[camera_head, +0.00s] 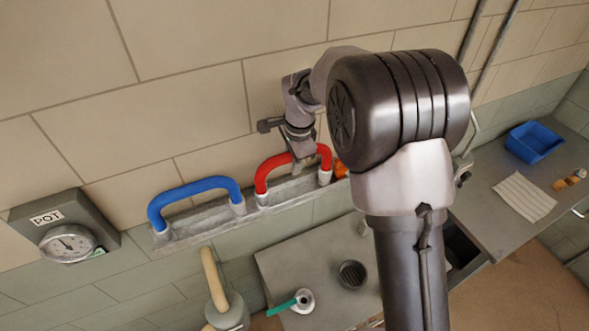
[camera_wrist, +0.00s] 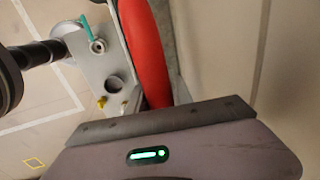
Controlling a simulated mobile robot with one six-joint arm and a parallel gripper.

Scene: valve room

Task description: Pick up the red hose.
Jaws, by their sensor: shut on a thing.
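The red hose (camera_head: 265,173) is an arched handle-like piece with pale end fittings, on a grey wall rail (camera_head: 285,191). My gripper (camera_head: 304,155) is at the top of its arch, shut on it. In the wrist view the red hose (camera_wrist: 146,50) runs up from the gripper edge (camera_wrist: 160,120). The fingertips are hidden there. Both hose ends look to be at the rail; I cannot tell whether they are loose from it.
A blue hose (camera_head: 195,188) arches on the same rail at left. A gauge labelled POT (camera_head: 68,243) is on the wall. Below are a grey bench (camera_head: 310,255) and a teal-handled valve (camera_head: 302,300). A blue bin (camera_head: 535,141) and a cloth (camera_head: 524,197) are on the right counter.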

